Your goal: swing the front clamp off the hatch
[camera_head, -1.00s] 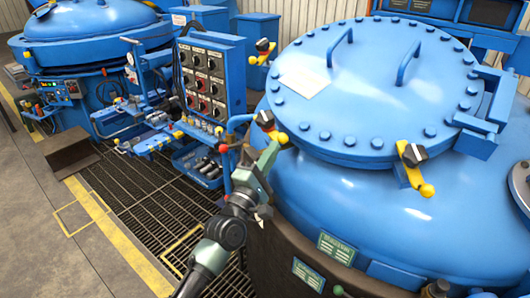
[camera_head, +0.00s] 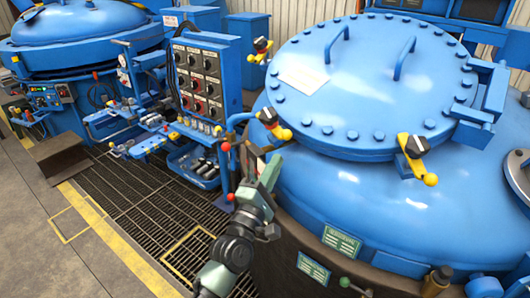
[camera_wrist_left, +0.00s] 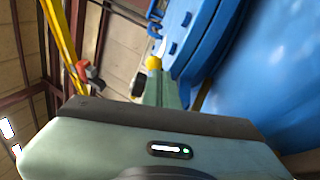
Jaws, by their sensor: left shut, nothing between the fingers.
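The round blue hatch (camera_head: 370,95) lies flat on the blue furnace vessel. Three clamps with black knobs and yellow arms show at its rim: a front-right clamp (camera_head: 413,150), a left clamp (camera_head: 270,120) and a back-left clamp (camera_head: 262,46). I cannot tell for sure which is the front clamp. My left gripper (camera_head: 270,167) is shut and empty, just below the left clamp's yellow ball, with a small gap in the head view. In the left wrist view, the yellow ball (camera_wrist_left: 154,63) appears at the tips of the left gripper (camera_wrist_left: 157,80); contact is unclear. My right gripper is out of view.
A blue control panel (camera_head: 203,78) stands left of the vessel, with a blue pipe and red-ended lever (camera_head: 226,146) close to my left gripper. Floor grating (camera_head: 130,195) lies at lower left. Another blue vessel (camera_head: 85,40) stands behind.

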